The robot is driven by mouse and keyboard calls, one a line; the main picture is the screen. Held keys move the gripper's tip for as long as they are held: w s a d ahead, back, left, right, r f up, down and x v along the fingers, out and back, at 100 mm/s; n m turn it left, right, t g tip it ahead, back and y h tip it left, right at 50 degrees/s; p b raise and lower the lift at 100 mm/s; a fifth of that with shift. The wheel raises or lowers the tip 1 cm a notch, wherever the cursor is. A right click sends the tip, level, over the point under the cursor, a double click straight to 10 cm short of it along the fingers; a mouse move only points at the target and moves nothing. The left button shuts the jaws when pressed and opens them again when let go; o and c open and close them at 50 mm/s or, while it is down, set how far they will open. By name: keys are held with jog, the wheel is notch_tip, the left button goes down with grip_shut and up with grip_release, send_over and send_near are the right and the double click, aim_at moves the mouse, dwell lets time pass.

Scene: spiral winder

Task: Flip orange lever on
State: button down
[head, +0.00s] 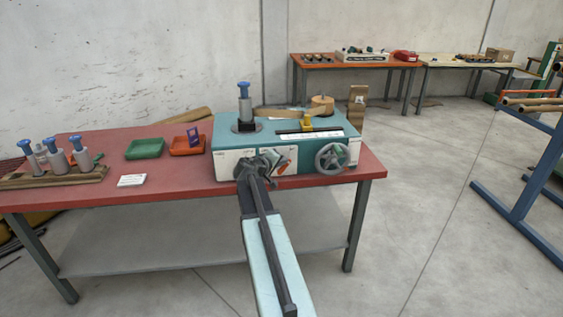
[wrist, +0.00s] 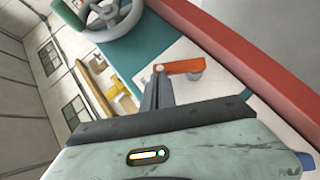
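The spiral winder (head: 228,138) is a teal machine with a white front panel, standing on the red table. Its orange lever (head: 282,164) is on the front panel, left of the handwheel, and partly hidden behind my gripper. In the wrist view the orange lever (wrist: 184,67) lies across the white panel from a grey pivot. My gripper (head: 262,160) is in front of the panel. In the wrist view its two dark fingers (wrist: 159,76) are close together with nothing visible between them. Their tips are at the lever's free end; I cannot tell whether they touch it.
A grey handwheel (head: 332,156) juts out right of the lever. Green (head: 145,149) and orange-red (head: 187,146) trays and a wooden rack (head: 55,178) with blue-topped cylinders are on the table's left. The red table edge (wrist: 228,52) is close beside the panel.

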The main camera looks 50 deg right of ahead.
jog(key=shift+w, duration=0.15)
jog(key=w+r+p+v, duration=0.1)
jog(key=p+v, duration=0.5)
jog(key=v, duration=0.7)
jog(key=shift+w+r, duration=0.25)
jog(key=shift+w, duration=0.3)
jog(key=shift+d, duration=0.1)
